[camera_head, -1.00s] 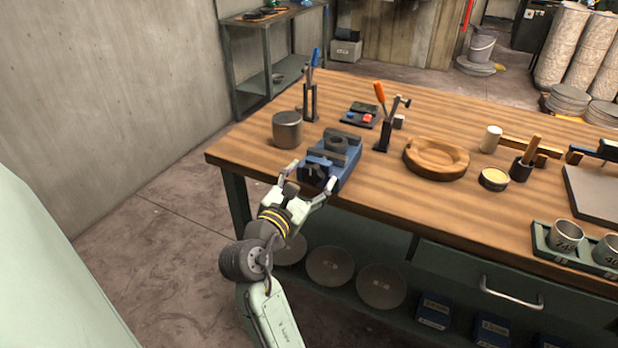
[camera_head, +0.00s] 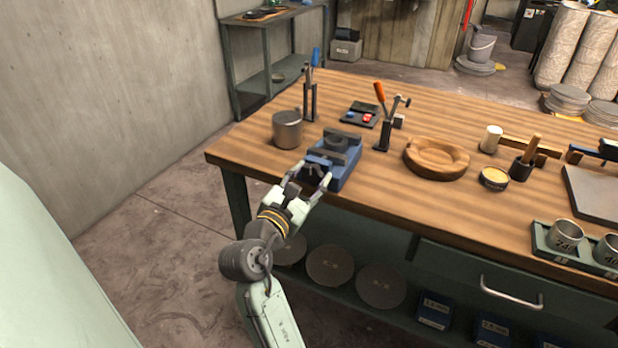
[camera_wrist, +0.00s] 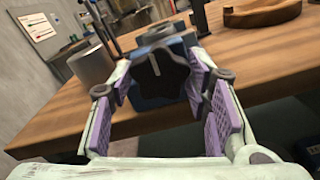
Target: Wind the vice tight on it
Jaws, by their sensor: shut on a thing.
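The blue vice (camera_head: 345,172) sits at the near left edge of the wooden bench. A dark grey round piece (camera_head: 337,143) sits between its grey jaws. The vice's black lobed knob (camera_wrist: 160,75) faces my wrist camera, with a pale mark on its face. My gripper (camera_head: 312,174) is at the front of the vice, its purple-padded fingers on either side of the knob. It is shut on the knob. The vice body (camera_wrist: 150,50) is partly hidden behind the knob in the wrist view. I cannot tell whether the vice jaws press on the round piece.
A grey metal cylinder (camera_head: 287,129) stands close left of the vice. Upright tools with a blue handle (camera_head: 315,58) and an orange handle (camera_head: 379,92) stand behind. A round wooden dish (camera_head: 436,158) lies to the right. The bench's front edge runs under my gripper.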

